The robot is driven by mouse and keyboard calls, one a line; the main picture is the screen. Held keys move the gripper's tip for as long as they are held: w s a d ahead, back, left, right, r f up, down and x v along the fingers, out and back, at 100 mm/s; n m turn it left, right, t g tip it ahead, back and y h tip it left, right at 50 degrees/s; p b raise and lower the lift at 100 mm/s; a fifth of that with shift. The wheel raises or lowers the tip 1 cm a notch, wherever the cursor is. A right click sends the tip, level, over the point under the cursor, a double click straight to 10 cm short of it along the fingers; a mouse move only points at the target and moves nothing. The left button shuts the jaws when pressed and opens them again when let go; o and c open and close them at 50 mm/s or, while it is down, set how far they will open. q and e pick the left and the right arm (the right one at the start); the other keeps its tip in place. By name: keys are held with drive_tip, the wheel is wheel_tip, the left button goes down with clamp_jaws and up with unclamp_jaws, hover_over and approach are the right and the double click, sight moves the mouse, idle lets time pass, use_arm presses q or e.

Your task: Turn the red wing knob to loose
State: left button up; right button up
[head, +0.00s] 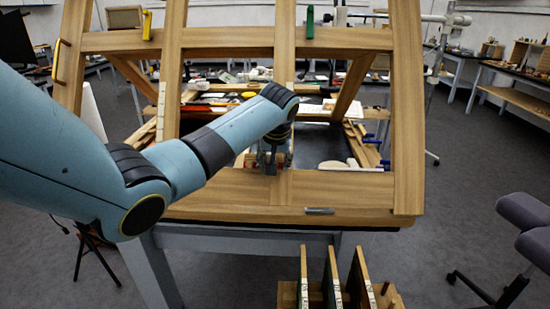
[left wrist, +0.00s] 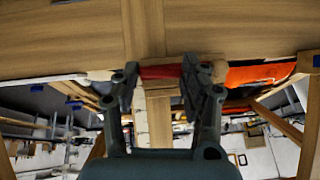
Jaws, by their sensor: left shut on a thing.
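The red wing knob (left wrist: 162,72) shows in the left wrist view as a red bar across the wooden frame's upright, between my finger tips. My left gripper (left wrist: 163,82) is shut on it, one finger on each side. In the head view my left gripper (head: 270,163) points down at the lower middle of the wooden frame (head: 235,192), where the upright meets the lower rail. There the gripper mostly hides the knob, and only a little red (head: 251,160) shows beside it. I cannot read which way the knob is set. My right gripper is not in view.
A green handle (head: 309,22) and a yellow handle (head: 147,25) sit on the frame's top rail. A small metal piece (head: 319,211) lies on the lower rail. Upright boards (head: 331,278) stand in a rack in front. Behind the frame is a cluttered bench.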

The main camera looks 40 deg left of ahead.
use_arm(q)
drive_tip(key=shift+s+n+t, duration=0.1)
drive_tip(key=shift+n+t, duration=0.2)
drive_tip(key=shift+n, duration=0.2)
drive_tip(key=shift+f+h, duration=0.1)
drive_tip(key=shift+h, duration=0.2)
drive_tip(key=o, duration=1.2)
drive_tip(key=shift+c, duration=0.2)
drive_tip(key=v, duration=1.2)
